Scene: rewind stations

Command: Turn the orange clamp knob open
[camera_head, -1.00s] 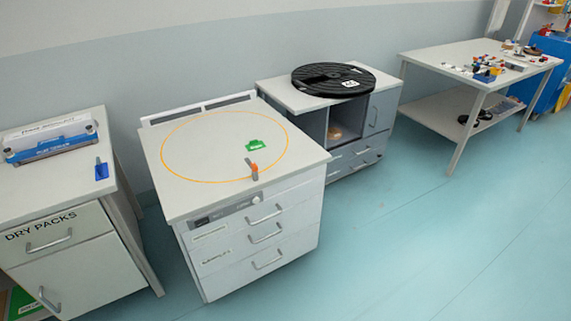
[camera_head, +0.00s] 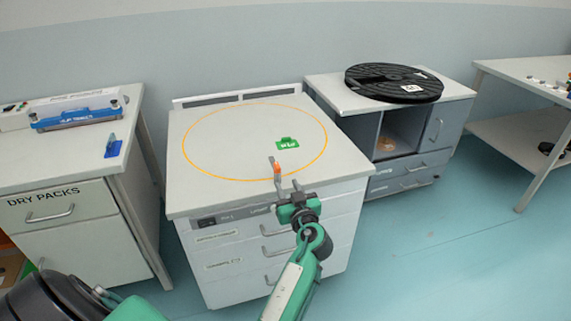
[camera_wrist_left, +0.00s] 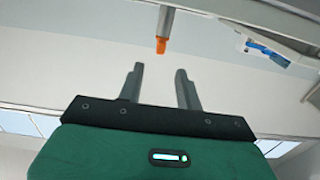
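In the left wrist view the orange knob (camera_wrist_left: 161,45) shows at the end of a grey bar, ahead of the finger gap. My right gripper is not in view.
A green tag (camera_head: 287,143) lies behind the knob, inside an orange ring (camera_head: 184,138) on the top. A black reel (camera_head: 393,82) lies on the right cabinet. A blue device (camera_head: 77,116) and a blue tag (camera_head: 113,149) are on the left cabinet. The floor at right is clear.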

